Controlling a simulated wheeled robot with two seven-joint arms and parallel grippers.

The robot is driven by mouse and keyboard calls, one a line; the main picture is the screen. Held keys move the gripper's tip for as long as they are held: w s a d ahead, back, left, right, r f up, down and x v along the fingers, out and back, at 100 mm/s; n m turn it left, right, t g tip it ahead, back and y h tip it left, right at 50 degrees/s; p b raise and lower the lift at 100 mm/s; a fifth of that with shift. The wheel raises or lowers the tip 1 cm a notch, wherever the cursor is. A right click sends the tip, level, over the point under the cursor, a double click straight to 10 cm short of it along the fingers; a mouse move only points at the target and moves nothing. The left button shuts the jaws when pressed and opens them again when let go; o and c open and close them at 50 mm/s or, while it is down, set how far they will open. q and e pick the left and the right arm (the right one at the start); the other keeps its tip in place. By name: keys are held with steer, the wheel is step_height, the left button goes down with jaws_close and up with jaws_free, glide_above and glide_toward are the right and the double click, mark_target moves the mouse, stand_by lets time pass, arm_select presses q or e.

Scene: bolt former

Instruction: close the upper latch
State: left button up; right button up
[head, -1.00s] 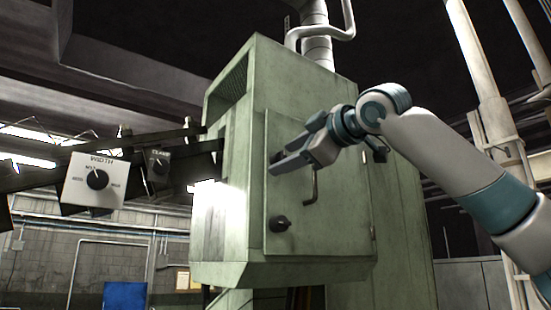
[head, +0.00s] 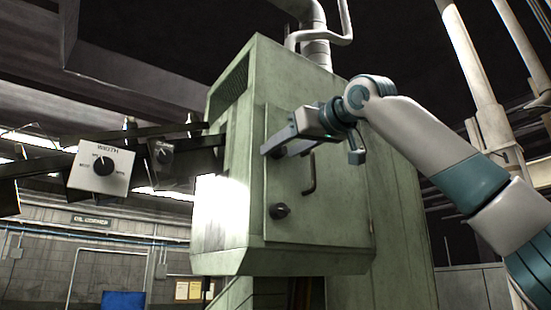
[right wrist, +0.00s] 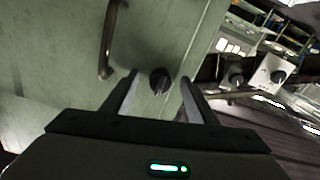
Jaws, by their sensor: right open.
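The green cabinet door (head: 335,222) has a dark latch knob (head: 280,211) low on its left side. The upper latch (right wrist: 160,80) is a dark knob seen between my right fingers in the right wrist view, which looks upside down. In the head view my gripper hides it. My right gripper (head: 273,151) is open at the door's upper left. In the right wrist view its fingers (right wrist: 159,88) stand on either side of the knob, apart from it. I cannot tell whether they reach around it. My left gripper is not in view.
A bar handle (head: 310,175) stands out from the door; it also shows beside the latch in the right wrist view (right wrist: 109,42). The WIDTH dial box (head: 101,169) and a smaller dial box (head: 161,151) hang left of the cabinet. Open room lies right of the cabinet.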

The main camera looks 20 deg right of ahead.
steer(key=shift+f+m, duration=0.1)
steer(key=shift+m, duration=1)
jaws_close()
steer(key=n+p, duration=0.2)
steer(key=n, duration=0.2)
steer(key=shift+r+p, duration=0.25)
steer(key=shift+p, duration=0.15)
steer(key=shift+f+n+p, duration=0.1)
steer(key=shift+n+p, duration=0.25)
steer(key=shift+n, duration=0.25)
